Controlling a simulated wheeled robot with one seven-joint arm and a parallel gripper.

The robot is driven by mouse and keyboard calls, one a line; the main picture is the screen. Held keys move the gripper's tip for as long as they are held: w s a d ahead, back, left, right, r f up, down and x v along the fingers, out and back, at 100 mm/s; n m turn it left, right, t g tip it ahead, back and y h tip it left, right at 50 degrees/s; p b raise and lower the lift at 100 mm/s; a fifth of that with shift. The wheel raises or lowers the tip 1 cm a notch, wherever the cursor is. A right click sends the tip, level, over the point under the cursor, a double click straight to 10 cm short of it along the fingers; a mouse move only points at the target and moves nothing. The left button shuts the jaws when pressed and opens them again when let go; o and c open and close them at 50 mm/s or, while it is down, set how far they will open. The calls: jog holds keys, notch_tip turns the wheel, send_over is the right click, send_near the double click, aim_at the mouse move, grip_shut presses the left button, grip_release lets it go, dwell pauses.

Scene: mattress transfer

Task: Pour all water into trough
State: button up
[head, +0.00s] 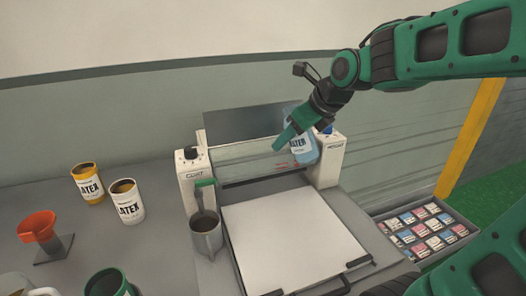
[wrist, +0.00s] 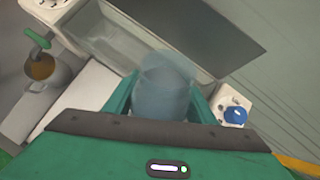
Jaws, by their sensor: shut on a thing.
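My gripper (head: 288,140) is shut on a translucent blue container (head: 304,151) with a white label. In the wrist view the container (wrist: 162,95) sits between the two green fingers (wrist: 160,108), its open end toward the trough. It looks tilted, and I cannot tell how much water is in it. The long trough (head: 245,164) lies between the two white posts of the coating machine. In the wrist view the trough (wrist: 128,45) is a pale, long channel just beyond the container. The container is over or close to its right end. No falling stream shows clearly.
A metal pot (head: 206,240) with a green-handled tool stands left of the white plate (head: 290,235). Yellow (head: 88,185) and white (head: 126,205) latex cans and an orange funnel (head: 38,228) stand on the left. A box of small packs (head: 425,232) is at right.

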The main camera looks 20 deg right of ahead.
jog(key=shift+w+a+g+h+p, duration=0.1)
jog(key=shift+w+g+h+p, duration=0.05)
jog(key=shift+g+h+p, duration=0.2)
jog(key=shift+r+g+h+p, duration=0.25)
jog(key=shift+g+p, duration=0.1)
jog(key=shift+p, duration=0.1)
jog(key=shift+w+a+r+p, duration=0.1)
jog(key=shift+a+p, duration=0.05)
jog(key=shift+p, duration=0.5)
jog(key=shift+f+n+g+h+p, duration=0.35)
jog(key=shift+g+h+p, duration=0.35)
jog(key=shift+p, duration=0.9)
jog(key=shift+s+d+r+g+h, duration=0.25)
jog(key=shift+s+d+g+h, duration=0.3)
jog(key=shift+g, duration=0.35)
jog(key=shift+s+d+f+g+h, duration=0.15)
jog(key=shift+f+g+h, duration=0.15)
jog(key=shift+f, duration=0.3)
jog(key=shift+s+a+f+g+h, duration=0.15)
jog(key=shift+f+g, duration=0.15)
jog(key=shift+f, duration=0.3)
jog(key=shift+s+d+r+n+g+h, duration=0.1)
jog(key=shift+s+d+n+g+h, duration=0.15)
jog(key=shift+g+h, duration=0.4)
dwell(0.4)
jog(key=shift+w+a+f+g+h, duration=0.1)
jog(key=shift+w+f+g+h, duration=0.15)
jog(key=shift+g+h, duration=0.25)
dwell(1.3)
